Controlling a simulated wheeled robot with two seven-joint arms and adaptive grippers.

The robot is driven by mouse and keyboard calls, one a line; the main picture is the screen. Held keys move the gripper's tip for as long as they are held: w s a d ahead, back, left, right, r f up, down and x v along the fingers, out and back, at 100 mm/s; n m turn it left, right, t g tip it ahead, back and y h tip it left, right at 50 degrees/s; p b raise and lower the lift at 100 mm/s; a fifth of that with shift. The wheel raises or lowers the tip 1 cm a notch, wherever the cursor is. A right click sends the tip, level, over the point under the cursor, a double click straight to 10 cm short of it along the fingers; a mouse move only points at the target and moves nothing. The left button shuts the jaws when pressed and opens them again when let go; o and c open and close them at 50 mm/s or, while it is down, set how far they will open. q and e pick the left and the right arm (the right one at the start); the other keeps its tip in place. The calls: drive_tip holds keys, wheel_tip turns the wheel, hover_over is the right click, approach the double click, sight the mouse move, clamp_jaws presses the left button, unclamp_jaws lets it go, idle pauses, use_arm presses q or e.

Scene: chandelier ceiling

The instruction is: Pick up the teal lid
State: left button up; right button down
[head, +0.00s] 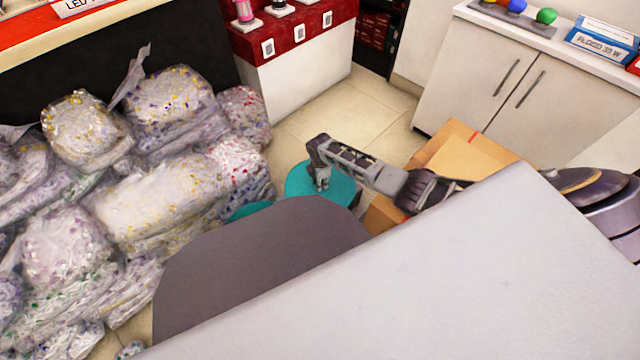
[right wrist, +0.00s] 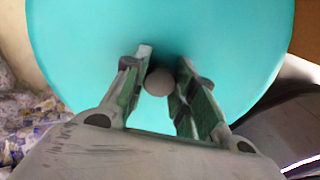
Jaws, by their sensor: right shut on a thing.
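The teal lid (head: 338,190) is a round disc, partly hidden behind my own body in the head view. It fills most of the right wrist view (right wrist: 80,60), with a small round grey knob (right wrist: 159,82) at its middle. My right gripper (head: 320,184) reaches over the lid from the right. In the right wrist view its two fingers (right wrist: 160,85) stand on either side of the knob and are shut on it. Another teal piece (head: 248,210) shows lower left in the head view, mostly hidden. My left gripper is not in view.
Clear bags of colourful bits (head: 150,200) are piled on the left. An open cardboard box (head: 460,150) stands right of the lid, under my right arm. A white cabinet (head: 520,85) is at the back right. Tiled floor (head: 335,115) is free behind the lid.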

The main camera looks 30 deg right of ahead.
wheel_tip(320, 180, up, 2)
drive_tip(key=shift+r+p, duration=0.1)
drive_tip(key=shift+p, duration=0.4)
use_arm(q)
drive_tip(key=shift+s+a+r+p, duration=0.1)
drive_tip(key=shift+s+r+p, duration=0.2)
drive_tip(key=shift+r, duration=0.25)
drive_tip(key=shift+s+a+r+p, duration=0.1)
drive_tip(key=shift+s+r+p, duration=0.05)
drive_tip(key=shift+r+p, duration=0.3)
use_arm(e)
drive_tip(key=shift+r, duration=1.25)
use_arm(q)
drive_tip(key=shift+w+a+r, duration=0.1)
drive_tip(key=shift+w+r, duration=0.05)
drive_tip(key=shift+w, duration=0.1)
use_arm(e)
drive_tip(key=shift+r, duration=0.1)
